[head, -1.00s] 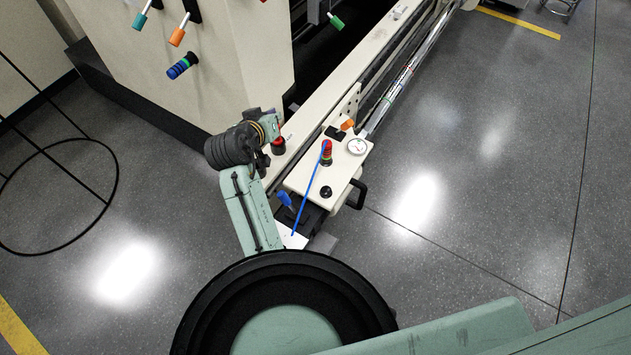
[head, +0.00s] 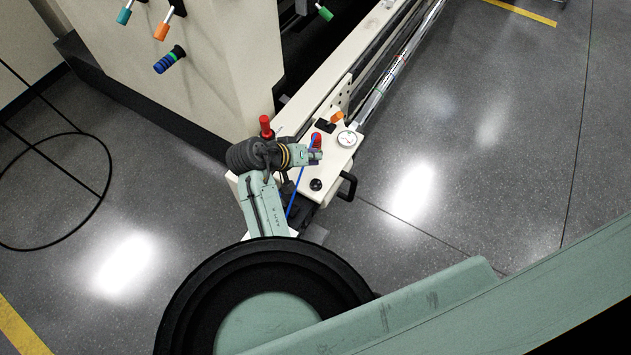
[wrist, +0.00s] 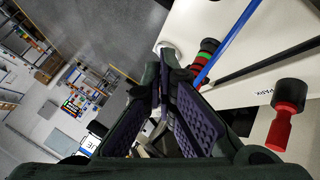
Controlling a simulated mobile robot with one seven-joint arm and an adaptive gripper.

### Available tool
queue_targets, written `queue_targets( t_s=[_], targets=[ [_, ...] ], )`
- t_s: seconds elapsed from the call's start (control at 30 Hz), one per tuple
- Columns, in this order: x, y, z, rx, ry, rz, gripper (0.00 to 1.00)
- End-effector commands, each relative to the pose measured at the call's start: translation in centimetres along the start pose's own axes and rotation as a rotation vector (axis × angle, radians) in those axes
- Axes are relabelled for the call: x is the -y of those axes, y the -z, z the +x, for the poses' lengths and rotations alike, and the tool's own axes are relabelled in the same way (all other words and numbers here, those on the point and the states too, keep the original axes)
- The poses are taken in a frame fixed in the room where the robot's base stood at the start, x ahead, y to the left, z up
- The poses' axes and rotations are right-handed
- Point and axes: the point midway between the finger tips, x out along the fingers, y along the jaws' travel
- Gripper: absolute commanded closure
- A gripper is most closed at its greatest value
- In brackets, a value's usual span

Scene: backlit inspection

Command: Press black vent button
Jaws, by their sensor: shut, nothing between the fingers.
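A small round black button (head: 316,184) sits on the cream control panel (head: 330,165), near its front end; I cannot read a vent label on it. My gripper (head: 319,157) is over the panel, a little beyond the button in the head view and apart from it. In the wrist view the dark fingers (wrist: 163,62) come together at the tips, with nothing held. I cannot make out the black button in the wrist view.
A red-green banded knob (head: 316,140) is close to my gripper, with a blue rod (head: 294,192) alongside. A red knob (head: 265,125), an orange knob (head: 337,118), a gauge (head: 346,138) and a black handle (head: 348,187) are nearby. Floor at right is clear.

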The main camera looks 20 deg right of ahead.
Motion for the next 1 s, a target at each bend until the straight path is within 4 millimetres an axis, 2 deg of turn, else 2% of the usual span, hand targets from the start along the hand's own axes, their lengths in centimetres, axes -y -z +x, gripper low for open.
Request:
queue_targets(
  t_s=[0.27,0.6,0.8,1.0],
  targets=[
    [1.2,-1.2,1.6,-0.001,0.001,-0.001,1.0],
    [3.6,-3.5,4.8,-0.001,0.002,-0.001,1.0],
    [4.4,-4.3,5.9,-0.001,0.001,0.0,1.0],
    [4.5,-4.4,6.0,-0.001,0.001,0.0,1.0]
  ],
)
